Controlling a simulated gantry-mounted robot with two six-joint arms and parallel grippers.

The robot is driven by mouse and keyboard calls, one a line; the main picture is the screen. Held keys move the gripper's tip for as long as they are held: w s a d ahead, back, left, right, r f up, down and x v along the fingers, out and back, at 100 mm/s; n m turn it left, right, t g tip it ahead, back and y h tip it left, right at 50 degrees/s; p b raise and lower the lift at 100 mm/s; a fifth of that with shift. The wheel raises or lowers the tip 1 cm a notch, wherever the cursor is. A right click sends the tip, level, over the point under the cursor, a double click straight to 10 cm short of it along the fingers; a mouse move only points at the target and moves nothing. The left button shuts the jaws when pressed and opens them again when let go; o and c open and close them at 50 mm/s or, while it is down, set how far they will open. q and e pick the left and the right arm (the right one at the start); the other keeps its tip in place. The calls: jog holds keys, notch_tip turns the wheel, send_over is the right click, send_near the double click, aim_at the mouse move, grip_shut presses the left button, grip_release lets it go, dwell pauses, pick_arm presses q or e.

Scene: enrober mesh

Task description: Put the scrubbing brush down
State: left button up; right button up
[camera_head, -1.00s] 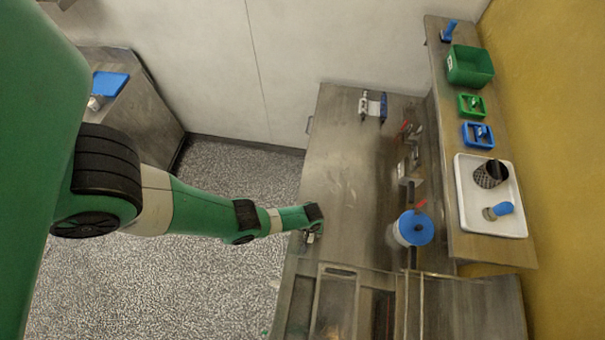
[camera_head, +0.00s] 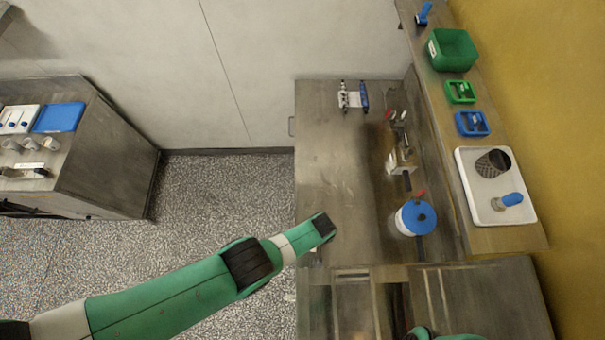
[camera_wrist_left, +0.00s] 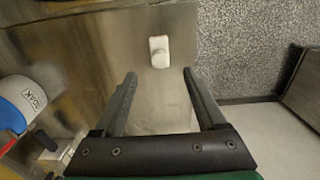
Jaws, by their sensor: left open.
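A small white block (camera_wrist_left: 159,51) with rounded corners lies on the steel worktop (camera_wrist_left: 150,110) in the left wrist view. It may be the scrubbing brush, but I cannot make out bristles. My left gripper (camera_wrist_left: 158,76) is open, with nothing between its fingers; the block shows beyond the fingertips, apart from them. In the head view my left wrist is over the worktop's left edge (camera_head: 298,180) and mostly hides the gripper. Part of my right arm shows at the bottom edge of the head view; its gripper does not show.
A white tub with a blue lid (camera_head: 415,218) stands on the worktop's right. The shelf holds a green bin (camera_head: 452,50) and a white tray (camera_head: 470,208). A side table (camera_head: 110,150) stands left across open floor. The worktop's middle is clear.

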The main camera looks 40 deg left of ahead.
pick_arm(q)
jog(key=shift+r, duration=0.2)
pick_arm(e)
jog(key=shift+w+a, duration=0.15)
jog(key=shift+a, duration=0.2)
